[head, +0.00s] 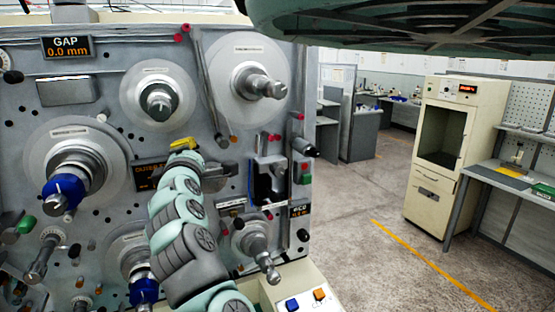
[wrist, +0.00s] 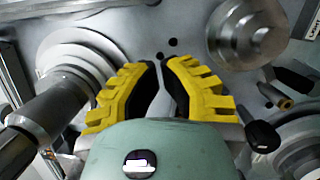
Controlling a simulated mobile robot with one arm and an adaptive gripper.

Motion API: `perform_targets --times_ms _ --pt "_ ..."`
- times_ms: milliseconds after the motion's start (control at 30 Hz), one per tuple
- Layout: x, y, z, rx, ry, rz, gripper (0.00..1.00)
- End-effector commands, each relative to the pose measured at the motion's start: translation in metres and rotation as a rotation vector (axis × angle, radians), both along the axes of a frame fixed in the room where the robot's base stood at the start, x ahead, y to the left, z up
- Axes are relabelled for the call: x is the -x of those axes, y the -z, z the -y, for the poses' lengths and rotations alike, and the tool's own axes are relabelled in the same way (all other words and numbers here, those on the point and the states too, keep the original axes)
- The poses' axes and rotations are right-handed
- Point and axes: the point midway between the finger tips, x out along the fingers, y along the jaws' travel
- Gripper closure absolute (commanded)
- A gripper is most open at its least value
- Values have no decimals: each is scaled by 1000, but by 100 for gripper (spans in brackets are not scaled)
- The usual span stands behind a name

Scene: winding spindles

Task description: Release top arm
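The winding machine's grey face (head: 110,65) fills the left of the head view. A long slim grey arm (head: 207,85) slants down across its upper middle, with a black knob (head: 221,140) near its lower end. I cannot tell for certain whether this is the top arm. My gripper (head: 182,145) has yellow fingers and stands in front of the face, left of that knob. In the wrist view my gripper (wrist: 160,65) shows a narrow gap between its fingertips, with nothing held. A black knob (wrist: 263,136) and an orange-tipped lever (wrist: 283,101) lie to its right.
Spindles with pale discs surround my gripper, including one at upper left (head: 157,100), one at upper right (head: 248,80) and a blue-collared one (head: 66,190). In the wrist view a large spindle (wrist: 45,115) projects close on the left. Open floor (head: 365,240) lies right of the machine.

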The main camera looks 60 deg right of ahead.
Motion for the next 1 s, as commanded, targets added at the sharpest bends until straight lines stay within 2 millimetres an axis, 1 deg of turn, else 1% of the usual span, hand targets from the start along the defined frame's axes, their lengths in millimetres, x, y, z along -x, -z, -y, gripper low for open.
perform_targets --times_ms 33,567,600,633,1000 --pt "6 2 -3 5 2 1 100" --pt "46 7 -42 1 5 0 100" --pt "46 1 -45 -6 1 -1 100" --pt "47 0 -45 -10 1 -1 100" --pt "59 4 -58 -5 -1 1 100"
